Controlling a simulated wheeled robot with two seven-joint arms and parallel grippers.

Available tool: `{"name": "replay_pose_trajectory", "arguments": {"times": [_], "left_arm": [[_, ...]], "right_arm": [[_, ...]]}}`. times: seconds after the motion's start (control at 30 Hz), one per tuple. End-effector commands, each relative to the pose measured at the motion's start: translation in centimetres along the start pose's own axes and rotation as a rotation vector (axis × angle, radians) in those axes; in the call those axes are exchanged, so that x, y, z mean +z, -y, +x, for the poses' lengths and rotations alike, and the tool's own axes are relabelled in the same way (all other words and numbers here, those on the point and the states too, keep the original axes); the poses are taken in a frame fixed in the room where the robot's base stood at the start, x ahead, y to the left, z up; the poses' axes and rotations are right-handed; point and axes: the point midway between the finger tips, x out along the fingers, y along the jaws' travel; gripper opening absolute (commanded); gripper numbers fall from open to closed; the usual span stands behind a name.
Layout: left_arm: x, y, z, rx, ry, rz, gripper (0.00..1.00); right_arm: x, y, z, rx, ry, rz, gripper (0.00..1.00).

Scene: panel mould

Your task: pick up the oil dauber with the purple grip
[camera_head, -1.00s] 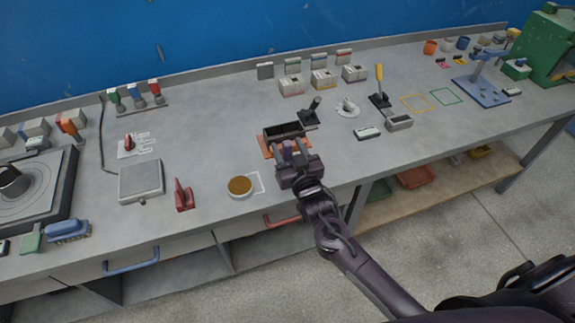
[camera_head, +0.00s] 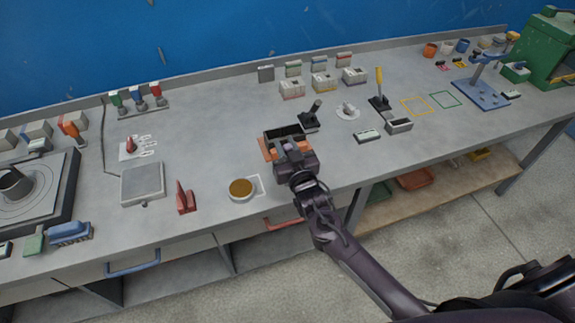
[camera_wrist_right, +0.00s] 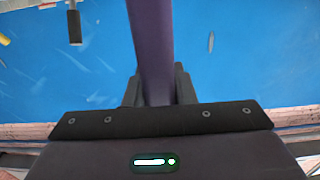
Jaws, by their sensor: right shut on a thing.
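My right gripper (camera_head: 290,150) is over the front of a dark open box on an orange-red base (camera_head: 270,148), near the bench's front edge. It is shut on the oil dauber's purple grip (camera_head: 288,147), of which only a small part shows in the head view. In the right wrist view the purple grip (camera_wrist_right: 152,45) stands between the two dark fingers (camera_wrist_right: 158,88) and runs up out of the picture. The dauber's lower end is hidden, and I cannot tell if it touches the box. My left gripper is not in view.
A bowl of amber liquid (camera_head: 240,188) and a red wedge-shaped piece (camera_head: 184,198) stand left of my gripper. A black-handled tool (camera_head: 311,117) stands close behind the box. A small grey tray (camera_head: 399,125) lies to the right. The bench between is mostly clear.

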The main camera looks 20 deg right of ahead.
Motion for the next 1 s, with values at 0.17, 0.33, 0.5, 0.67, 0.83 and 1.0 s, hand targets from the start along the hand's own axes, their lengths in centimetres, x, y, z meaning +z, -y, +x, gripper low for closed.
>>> {"name": "replay_pose_trajectory", "arguments": {"times": [0.17,0.33,0.5,0.67,0.83,1.0], "left_arm": [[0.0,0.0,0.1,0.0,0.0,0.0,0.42],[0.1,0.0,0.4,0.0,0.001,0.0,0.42],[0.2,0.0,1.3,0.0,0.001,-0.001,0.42],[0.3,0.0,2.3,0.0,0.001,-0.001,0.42],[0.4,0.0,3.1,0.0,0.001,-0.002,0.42],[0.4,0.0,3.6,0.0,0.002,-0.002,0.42]], "right_arm": [[-0.3,0.0,0.0,0.0,-0.001,0.0,0.01],[-2.0,0.0,0.0,0.0,-0.004,0.001,0.01],[-6.1,0.0,0.0,-0.001,-0.008,0.0,0.01],[-11.1,0.0,0.0,0.0,-0.01,0.001,0.01],[-15.6,0.0,0.0,-0.001,-0.008,0.0,0.01],[-18.6,0.0,0.0,0.001,-0.005,0.001,0.01]]}}
